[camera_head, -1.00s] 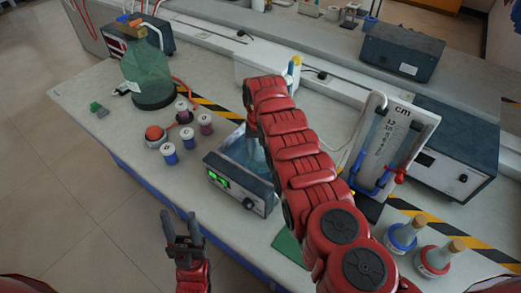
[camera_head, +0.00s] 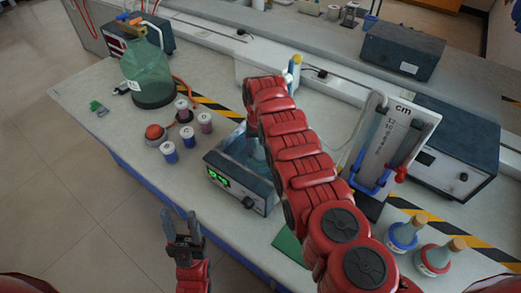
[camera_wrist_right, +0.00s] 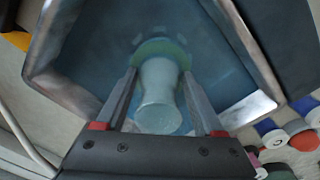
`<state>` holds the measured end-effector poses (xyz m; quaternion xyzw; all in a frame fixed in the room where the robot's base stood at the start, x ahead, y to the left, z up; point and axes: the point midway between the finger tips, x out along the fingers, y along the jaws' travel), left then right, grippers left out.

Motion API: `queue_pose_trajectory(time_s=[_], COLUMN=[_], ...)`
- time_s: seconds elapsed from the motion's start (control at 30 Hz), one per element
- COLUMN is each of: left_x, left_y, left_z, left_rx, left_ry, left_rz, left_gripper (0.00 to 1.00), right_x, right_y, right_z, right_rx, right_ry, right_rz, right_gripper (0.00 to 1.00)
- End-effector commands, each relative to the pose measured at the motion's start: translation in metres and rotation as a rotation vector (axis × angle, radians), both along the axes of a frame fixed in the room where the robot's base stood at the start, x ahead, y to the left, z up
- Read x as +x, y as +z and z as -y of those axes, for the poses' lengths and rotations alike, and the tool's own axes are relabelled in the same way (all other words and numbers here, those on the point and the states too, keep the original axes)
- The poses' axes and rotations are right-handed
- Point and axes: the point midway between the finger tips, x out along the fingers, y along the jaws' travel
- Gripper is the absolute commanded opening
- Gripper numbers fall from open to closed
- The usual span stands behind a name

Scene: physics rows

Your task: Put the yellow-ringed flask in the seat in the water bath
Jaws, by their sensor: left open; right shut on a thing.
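The water bath (camera_head: 238,190) is a dark box with a lit green display, standing near the front edge of the bench. In the right wrist view its metal wall (camera_wrist_right: 52,45) surrounds bluish water. My right gripper (camera_wrist_right: 158,88) is shut on the yellow-ringed flask (camera_wrist_right: 158,108), with a finger on each side of its pale neck. The ring looks yellow-green through the water, and the flask is inside the bath opening. The seat is hidden, and I cannot tell whether the flask touches it. My left gripper (camera_head: 181,222) is open and empty, in front of the bench.
Several small jars (camera_head: 187,137) stand left of the bath, near a green bottle (camera_head: 147,70). A blue-ringed flask (camera_head: 404,236) and a red-ringed flask (camera_head: 436,258) stand at the right. A cm-scale panel (camera_head: 397,140) stands behind my right arm.

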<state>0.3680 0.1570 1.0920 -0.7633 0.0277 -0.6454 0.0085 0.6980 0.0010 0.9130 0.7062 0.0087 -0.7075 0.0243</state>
Motion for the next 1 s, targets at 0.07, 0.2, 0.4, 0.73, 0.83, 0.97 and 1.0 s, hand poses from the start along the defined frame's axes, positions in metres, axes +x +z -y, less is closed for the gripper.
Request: queue_pose_trajectory(time_s=[0.07, 0.2, 0.4, 0.73, 0.83, 0.97, 1.0], left_x=[0.000, 0.000, 0.000, 0.000, 0.000, 0.000, 0.000], left_y=[-0.001, -0.003, -0.003, -0.003, -0.004, -0.005, -0.006], left_z=[0.000, 0.000, 0.000, 0.000, 0.000, 0.000, 0.000], left_rx=[0.000, 0.000, 0.000, 0.000, 0.000, 0.000, 0.000], left_ry=[0.000, 0.000, 0.000, 0.000, 0.000, 0.000, 0.000], left_rz=[0.000, 0.000, 0.000, 0.000, 0.000, 0.000, 0.000], left_gripper=[0.50, 0.50, 0.50, 0.50, 0.50, 0.50, 0.50], right_x=[0.000, 0.000, 0.000, 0.000, 0.001, 0.001, 0.001], right_y=[-0.001, -0.003, -0.003, -0.003, -0.001, 0.008, 0.013], right_z=[0.000, 0.000, 0.000, 0.000, 0.000, -0.001, -0.001], right_rx=[0.000, 0.000, 0.000, 0.000, 0.000, 0.001, 0.001], right_ry=[0.000, 0.000, 0.000, 0.000, 0.000, 0.000, 0.001], right_rz=[0.001, 0.001, 0.001, 0.000, 0.002, 0.003, 0.004], right_gripper=[0.00, 0.00, 0.90, 1.00, 1.00, 1.00, 1.00])
